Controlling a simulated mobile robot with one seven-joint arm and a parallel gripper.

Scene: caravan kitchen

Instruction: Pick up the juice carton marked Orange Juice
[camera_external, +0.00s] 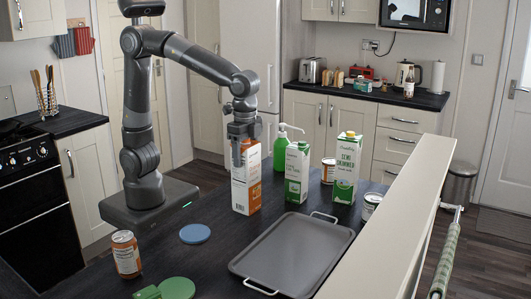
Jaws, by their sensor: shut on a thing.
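An orange and white carton (247,184) stands upright at the near side of the group of cartons on the dark counter. Its printed words are too small to read. My gripper (238,150) is above it, pointing down, with its fingers shut on the carton's upper part. The carton's bottom appears at counter level; I cannot tell whether it touches. Part of the carton's top is hidden by the gripper.
Right of the carton stand a green pump bottle (281,152), a smaller green and white carton (297,172) and a taller one (346,168). A grey tray (292,250) lies in front. A can (127,254) and blue disc (195,234) are at left.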

